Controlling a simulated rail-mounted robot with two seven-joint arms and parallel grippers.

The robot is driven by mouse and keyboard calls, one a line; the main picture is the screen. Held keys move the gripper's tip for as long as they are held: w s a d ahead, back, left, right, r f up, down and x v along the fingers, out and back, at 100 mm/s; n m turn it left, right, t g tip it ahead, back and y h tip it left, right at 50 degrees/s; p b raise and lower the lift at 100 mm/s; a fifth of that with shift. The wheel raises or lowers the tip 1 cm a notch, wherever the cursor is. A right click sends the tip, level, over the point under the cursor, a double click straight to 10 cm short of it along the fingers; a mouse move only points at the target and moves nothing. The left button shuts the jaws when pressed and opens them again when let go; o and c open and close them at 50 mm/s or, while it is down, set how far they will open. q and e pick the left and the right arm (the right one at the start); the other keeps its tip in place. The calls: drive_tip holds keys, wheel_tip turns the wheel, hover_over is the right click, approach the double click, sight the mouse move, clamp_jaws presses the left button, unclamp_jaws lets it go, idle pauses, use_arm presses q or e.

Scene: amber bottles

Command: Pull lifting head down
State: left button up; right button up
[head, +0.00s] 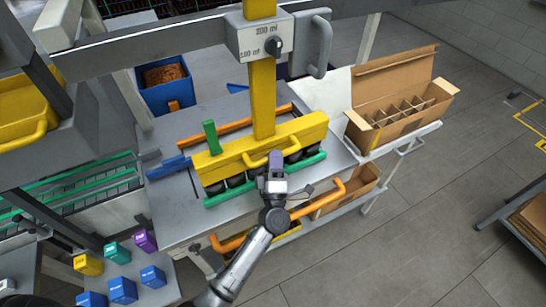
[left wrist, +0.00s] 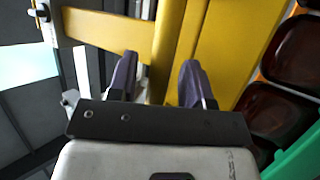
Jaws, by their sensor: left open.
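The yellow lifting head (head: 222,163) is a long block on a yellow vertical post (head: 262,98), low over a row of dark bottles (head: 235,182). A yellow bar handle (head: 255,164) is on its front side. My left gripper (head: 277,160) is at the right part of this handle, its fingers partly hiding it. In the left wrist view, the left gripper (left wrist: 156,78) is open with purple fingers apart. A yellow bar (left wrist: 166,45) of the handle shows between the fingertips; I cannot tell whether they touch it. My right gripper is not in view.
A grey plate marked 200 ml and 100 ml (head: 250,45) with a knob and grey handle (head: 322,45) is above. An orange rail (head: 335,198) runs along the table front. An open divided carton (head: 400,105) stands right. Coloured blocks (head: 122,290) lie lower left.

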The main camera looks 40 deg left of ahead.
use_arm(q)
drive_tip(key=b+v, duration=0.2)
drive_tip(key=v, duration=1.1)
drive_tip(key=shift+f+b, duration=0.15)
drive_tip(key=shift+b, duration=0.25)
drive_tip(key=shift+d, duration=0.1)
